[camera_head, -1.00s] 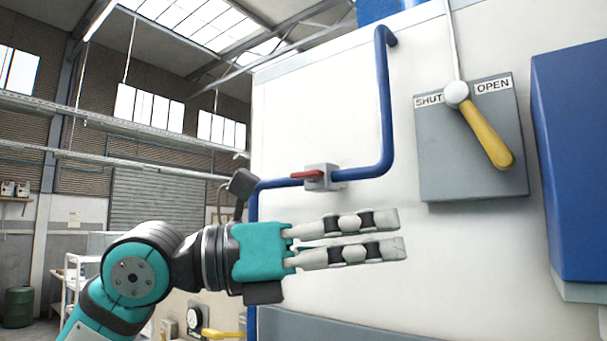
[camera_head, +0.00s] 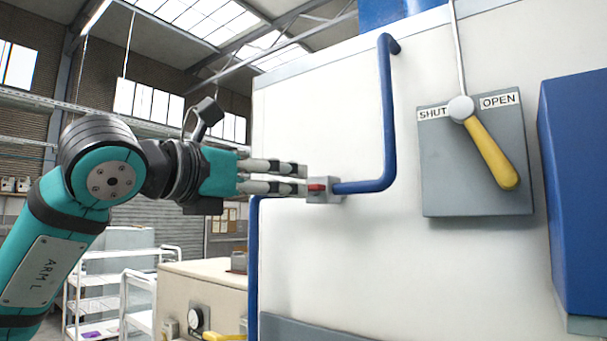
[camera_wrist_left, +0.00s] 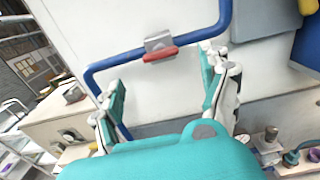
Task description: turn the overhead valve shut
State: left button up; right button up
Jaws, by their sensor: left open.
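A small grey valve body (camera_head: 324,196) with a red handle (camera_head: 317,187) sits on the blue pipe on the white wall. In the left wrist view the red handle (camera_wrist_left: 160,56) lies along the pipe, ahead of and between the fingers. My left gripper (camera_head: 306,179) is open and empty, its fingertips close to the valve in the head view; contact cannot be told. In the wrist view the left gripper (camera_wrist_left: 170,85) has its fingers wide apart. A yellow lever (camera_head: 492,152) on a grey plate (camera_head: 445,185) marked SHUT and OPEN slants down to the right, under OPEN.
The blue pipe (camera_head: 388,110) rises up the white wall (camera_head: 400,270). A blue box (camera_head: 575,190) stands out at the right. A cream cabinet (camera_head: 215,287) with a gauge and a white shelf rack (camera_head: 100,290) stand lower left. The wall below the valve is clear.

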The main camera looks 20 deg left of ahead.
aim_at(310, 189)
pick_arm(q)
jog(key=p+x, duration=0.3)
jog(key=x, duration=0.5)
jog(key=shift+w+d+f, duration=0.1)
jog(key=c, duration=1.2)
